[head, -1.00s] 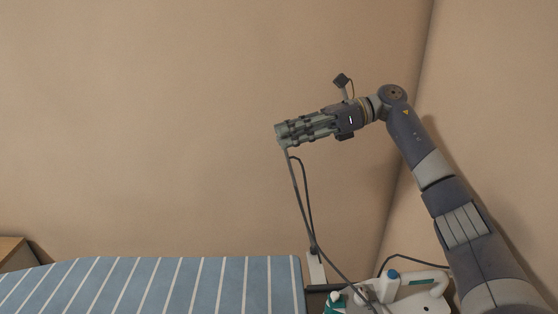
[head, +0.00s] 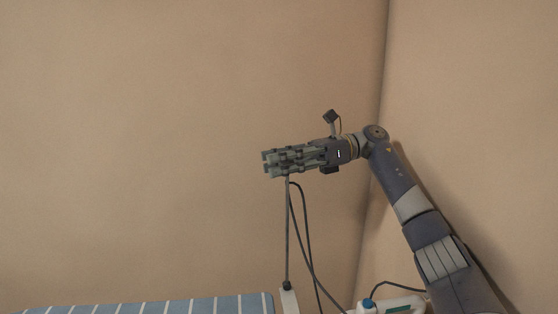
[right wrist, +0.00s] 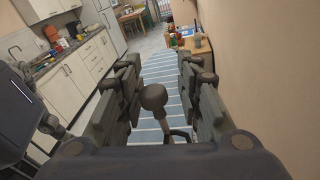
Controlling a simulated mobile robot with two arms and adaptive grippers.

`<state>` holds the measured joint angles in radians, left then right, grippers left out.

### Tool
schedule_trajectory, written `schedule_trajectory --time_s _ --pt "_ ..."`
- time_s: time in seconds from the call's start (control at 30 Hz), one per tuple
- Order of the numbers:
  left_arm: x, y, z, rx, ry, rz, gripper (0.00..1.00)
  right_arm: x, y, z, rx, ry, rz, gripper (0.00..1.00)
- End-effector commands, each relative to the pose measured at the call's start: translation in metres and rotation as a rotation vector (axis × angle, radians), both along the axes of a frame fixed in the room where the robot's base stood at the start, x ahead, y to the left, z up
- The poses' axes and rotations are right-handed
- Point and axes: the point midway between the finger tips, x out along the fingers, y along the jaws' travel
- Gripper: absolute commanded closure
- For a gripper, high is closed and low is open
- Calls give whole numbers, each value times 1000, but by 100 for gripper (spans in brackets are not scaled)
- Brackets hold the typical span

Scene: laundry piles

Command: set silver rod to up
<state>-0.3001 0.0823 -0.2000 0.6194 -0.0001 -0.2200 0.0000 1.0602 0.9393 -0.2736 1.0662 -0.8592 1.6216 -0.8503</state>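The silver rod (head: 288,232) looks thin and dark grey in the head view. It stands nearly upright from a white mount (head: 289,300), and its top meets the underside of my right gripper's fingers. My right gripper (head: 265,163) points left, level, above the board's end. In the right wrist view a round grey knob on a short stem (right wrist: 154,98) lies between the spread fingers of the right gripper (right wrist: 157,80), with gaps on both sides. It appears to be the rod's top.
A blue striped ironing board (head: 150,307) runs along the bottom left. A white and green iron (head: 400,304) sits right of the mount, with a dark cord (head: 310,245) looping up. Walls stand behind and to the right. White cabinets (right wrist: 75,68) are farther off.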

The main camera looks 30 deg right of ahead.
Motion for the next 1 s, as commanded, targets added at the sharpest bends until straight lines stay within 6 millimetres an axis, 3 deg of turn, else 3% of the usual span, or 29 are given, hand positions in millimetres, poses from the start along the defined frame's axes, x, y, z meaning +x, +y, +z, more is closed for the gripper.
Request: schedule_trajectory --time_s 0.43,0.8,1.0 --pt "-2 -2 0 -3 2 2 100 0 -1 13 4 -9 -5 62" --pt "0 -2 0 -2 -1 1 100 0 -1 73 4 -10 -4 62" --pt "0 -2 0 -2 -1 1 100 0 -1 95 4 -7 -4 62"
